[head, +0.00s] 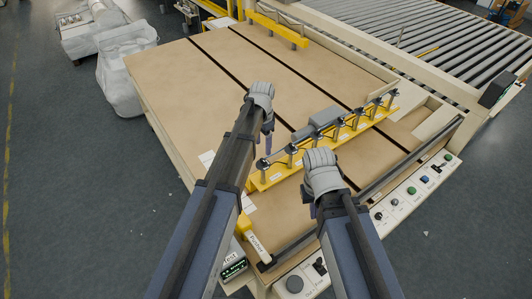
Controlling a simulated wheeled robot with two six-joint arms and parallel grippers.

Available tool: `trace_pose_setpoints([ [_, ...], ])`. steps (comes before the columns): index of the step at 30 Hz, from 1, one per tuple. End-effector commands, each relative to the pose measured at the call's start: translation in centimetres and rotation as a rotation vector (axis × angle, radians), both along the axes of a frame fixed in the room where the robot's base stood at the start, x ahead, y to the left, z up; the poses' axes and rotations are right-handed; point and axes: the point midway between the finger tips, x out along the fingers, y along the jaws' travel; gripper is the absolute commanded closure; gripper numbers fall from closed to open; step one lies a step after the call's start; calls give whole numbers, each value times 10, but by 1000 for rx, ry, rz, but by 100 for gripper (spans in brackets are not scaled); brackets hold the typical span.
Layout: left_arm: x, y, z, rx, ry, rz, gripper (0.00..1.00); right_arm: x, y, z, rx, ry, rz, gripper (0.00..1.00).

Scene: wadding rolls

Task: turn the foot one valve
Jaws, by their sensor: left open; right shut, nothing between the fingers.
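A yellow manifold bar (273,178) runs diagonally across the tan table, carrying a row of several valves with dark and silver heads. The nearest valve (262,164) stands at the bar's lower left end. The labels on the bar are too small to read, so I cannot tell which valve is foot one. My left gripper (267,126) is open above the table, just beyond the nearest valve, and holds nothing visible. My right gripper (320,160) is shut and empty beside the near side of the bar. Its wrist cover hides its fingertips and part of the bar.
A grey block (317,125) sits behind the valves. A panel of buttons and knobs (411,190) lines the table's right front edge. A roller conveyor (430,40) lies at the back right. The tan table top (190,80) is clear at left.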

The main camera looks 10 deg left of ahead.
Motion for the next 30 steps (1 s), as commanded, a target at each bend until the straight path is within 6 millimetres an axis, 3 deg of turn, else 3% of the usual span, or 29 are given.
trace_pose_setpoints([
  [8, 0, 0, -13, 0, 0, 1, 31, 0, 0, -13, 0, -1, 6, 100],
  [24, 0, 0, -75, 0, 0, 2, 31, 1, 0, -75, -1, -2, 21, 100],
  [30, 0, 0, -79, 0, 0, 2, 31, 1, 0, -79, -1, -2, 20, 100],
])
